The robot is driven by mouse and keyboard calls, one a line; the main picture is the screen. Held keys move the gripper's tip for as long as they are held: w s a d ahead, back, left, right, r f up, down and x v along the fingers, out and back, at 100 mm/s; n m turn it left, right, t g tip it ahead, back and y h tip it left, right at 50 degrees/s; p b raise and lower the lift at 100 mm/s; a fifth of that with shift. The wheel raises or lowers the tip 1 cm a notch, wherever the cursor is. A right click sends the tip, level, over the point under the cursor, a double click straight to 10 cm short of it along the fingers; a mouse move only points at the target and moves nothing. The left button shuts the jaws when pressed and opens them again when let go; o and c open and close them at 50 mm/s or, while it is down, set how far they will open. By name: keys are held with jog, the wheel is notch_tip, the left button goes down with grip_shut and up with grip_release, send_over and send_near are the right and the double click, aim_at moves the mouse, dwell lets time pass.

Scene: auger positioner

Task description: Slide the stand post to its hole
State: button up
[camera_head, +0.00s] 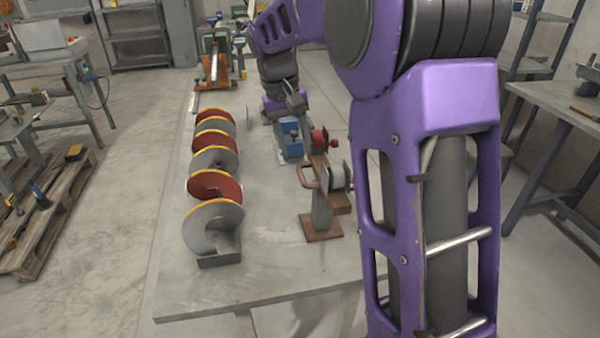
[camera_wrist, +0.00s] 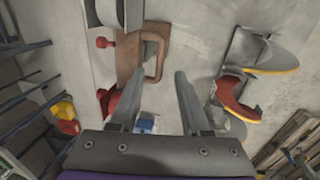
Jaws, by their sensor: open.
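The stand (camera_head: 321,205) is on the table. It has a pale grey upright post, a brown foot plate and a brown loop handle. In the wrist view the brown loop handle (camera_wrist: 160,55) lies just beyond my fingertips, and the post is seen from above. My gripper (camera_wrist: 160,75) is open, with nothing between its fingers, apart from the handle. The auger (camera_head: 214,170), with red and grey flights edged in yellow, lies along the table's left side. It also shows in the wrist view (camera_wrist: 238,95), right of my fingers. I cannot make out the hole.
A blue block (camera_head: 290,136) and a red part (camera_head: 322,138) stand behind the stand. The table (camera_head: 262,270) is clear at its front. A pallet (camera_head: 42,215) lies on the floor at left, and a workbench (camera_head: 550,105) stands at right.

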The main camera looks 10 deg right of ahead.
aim_at(302, 175)
jog(key=f, duration=0.4)
jog(key=d+f+b, duration=0.1)
jog(key=f, duration=0.1)
jog(key=shift+f, duration=0.15)
jog(key=shift+c, duration=0.2)
grip_shut()
dwell(1.1)
